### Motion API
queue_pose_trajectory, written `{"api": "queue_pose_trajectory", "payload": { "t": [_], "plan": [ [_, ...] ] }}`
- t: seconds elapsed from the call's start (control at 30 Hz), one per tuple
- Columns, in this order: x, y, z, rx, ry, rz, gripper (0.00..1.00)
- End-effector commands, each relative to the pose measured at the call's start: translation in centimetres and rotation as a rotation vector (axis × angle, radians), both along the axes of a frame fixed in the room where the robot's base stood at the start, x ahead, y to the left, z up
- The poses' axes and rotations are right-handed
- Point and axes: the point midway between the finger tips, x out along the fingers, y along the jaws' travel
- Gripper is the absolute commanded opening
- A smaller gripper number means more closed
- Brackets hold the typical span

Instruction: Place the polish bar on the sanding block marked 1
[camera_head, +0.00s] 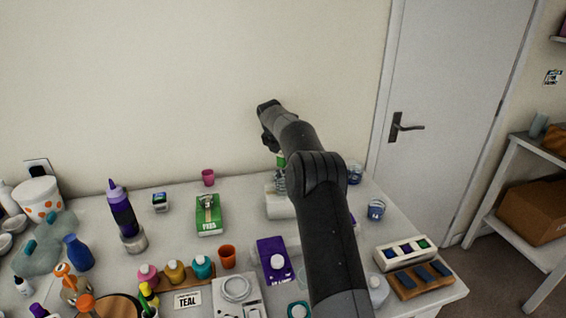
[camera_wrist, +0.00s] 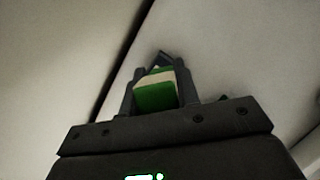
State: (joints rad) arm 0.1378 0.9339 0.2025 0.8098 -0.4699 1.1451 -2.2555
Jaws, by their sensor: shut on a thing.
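In the wrist view my gripper (camera_wrist: 155,72) is shut on a green block with a cream band, which looks like the polish bar (camera_wrist: 155,98). It sits between the two dark fingers, with a pale, plain surface behind it. In the head view my arm reaches over the back middle of the table and mostly hides the gripper; I cannot tell whether the green patch below the wrist is the bar. Several dark blue blocks, possibly the sanding blocks (camera_head: 422,274), lie on a wooden tray at the table's front right. No number can be read on them.
A white holder with coloured squares (camera_head: 405,251) stands just behind the wooden tray. A purple box (camera_head: 270,250), an orange cup (camera_head: 227,257) and a green box (camera_head: 208,222) stand left of my arm. Bottles crowd the left side. A blue-banded cup (camera_head: 376,210) stands at the right.

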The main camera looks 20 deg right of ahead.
Motion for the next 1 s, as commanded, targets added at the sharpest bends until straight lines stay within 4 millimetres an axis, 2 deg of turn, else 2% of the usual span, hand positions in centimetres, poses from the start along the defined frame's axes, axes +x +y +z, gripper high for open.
{"api": "queue_pose_trajectory", "payload": {
  "t": [0.1,0.2,0.57,0.6,0.83,1.0],
  "plan": [
    [-0.1,0.0,-2.0,0.0,0.005,0.001,0.03],
    [0.0,0.0,-3.0,0.0,0.001,0.001,0.03],
    [0.0,0.0,-3.4,0.0,0.001,0.001,0.03],
    [0.0,0.0,-3.4,0.0,0.001,0.001,0.31],
    [0.0,0.0,-3.3,0.0,0.001,0.001,0.5],
    [0.0,0.0,-3.3,0.0,0.001,0.001,0.51]
  ]
}}
